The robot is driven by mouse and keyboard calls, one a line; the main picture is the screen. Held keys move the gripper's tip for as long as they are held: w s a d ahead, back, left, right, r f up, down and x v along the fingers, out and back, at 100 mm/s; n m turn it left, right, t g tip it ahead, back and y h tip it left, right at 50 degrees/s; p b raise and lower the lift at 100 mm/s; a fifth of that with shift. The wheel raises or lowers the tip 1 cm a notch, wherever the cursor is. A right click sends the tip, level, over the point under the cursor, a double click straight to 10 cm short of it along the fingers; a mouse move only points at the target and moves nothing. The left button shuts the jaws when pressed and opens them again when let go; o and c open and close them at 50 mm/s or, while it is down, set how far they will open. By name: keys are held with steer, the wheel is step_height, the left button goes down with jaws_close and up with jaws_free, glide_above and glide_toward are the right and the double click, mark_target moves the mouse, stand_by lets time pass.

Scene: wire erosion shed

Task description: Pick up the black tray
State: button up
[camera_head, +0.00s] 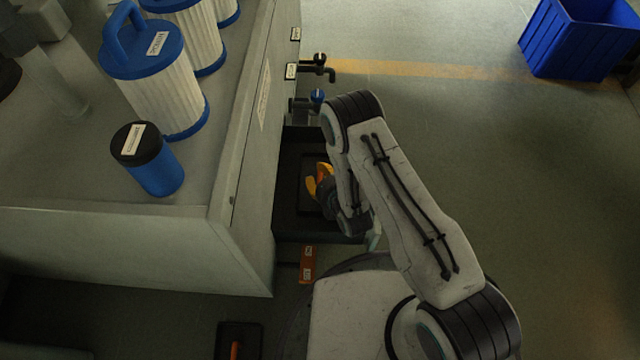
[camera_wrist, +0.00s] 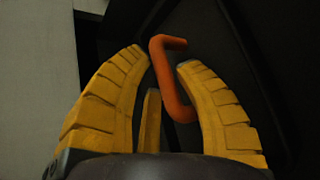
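A black tray (camera_head: 288,208) with raised sides sits low beside the grey machine in the head view. A smaller dark flat piece (camera_head: 309,160) shows inside it, partly hidden by my gripper. In the wrist view an orange bent handle (camera_wrist: 172,82) stands out from a black surface (camera_wrist: 215,50). My gripper (camera_wrist: 163,58) is open, with yellow fingers on both sides of the handle and a gap visible near the tips. It also shows over the tray in the head view (camera_head: 319,179). My arm hides the tray's right part.
The grey machine (camera_head: 240,150) borders the tray on the left, with valves (camera_head: 318,70) beyond it. Blue-capped filters (camera_head: 160,75) and a blue jar (camera_head: 147,160) stand on top. Another black piece (camera_head: 250,345) lies below. A blue crate (camera_head: 575,45) stands far right; the right floor is clear.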

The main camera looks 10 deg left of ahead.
jaws_close()
steer(key=shift+w+r, duration=0.1)
steer(key=shift+r, duration=0.1)
